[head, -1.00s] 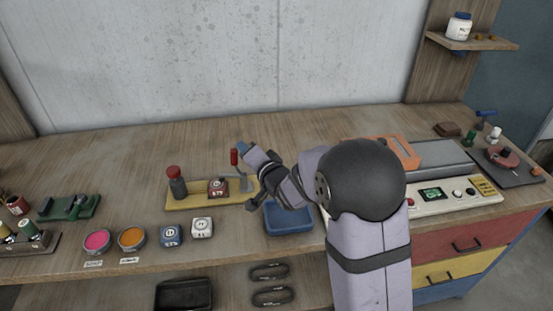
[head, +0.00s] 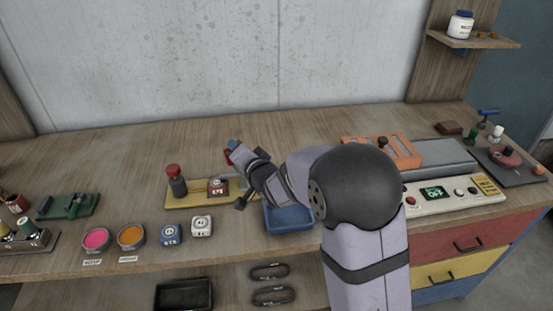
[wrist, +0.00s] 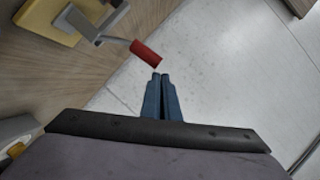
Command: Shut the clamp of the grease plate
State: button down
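The grease plate is a yellow board (head: 190,202) left of my arm in the head view; its corner shows at top left in the wrist view (wrist: 60,30). Its metal clamp (wrist: 85,24) has a lever with a red handle (wrist: 146,53). In the head view the red handle (head: 228,156) stands up close to my gripper (head: 233,146), which partly covers the clamp. In the wrist view my gripper's blue fingers (wrist: 160,76) are together with nothing between them, their tips right beside the handle's end. I cannot tell whether they touch.
A blue tray (head: 288,218) lies below my wrist. Two paint tins and two small labelled blocks stand in front. The bench behind the board is clear.

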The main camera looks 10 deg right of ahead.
jog(key=shift+s+a+f, duration=0.1)
jog(key=shift+s+f, duration=0.05)
jog(key=shift+s, duration=0.05)
jog(key=b+v, duration=0.2)
jog(key=v, duration=0.5)
jog(key=shift+r, duration=0.2)
jog(key=shift+w, duration=0.1)
jog(key=shift+d, duration=0.25)
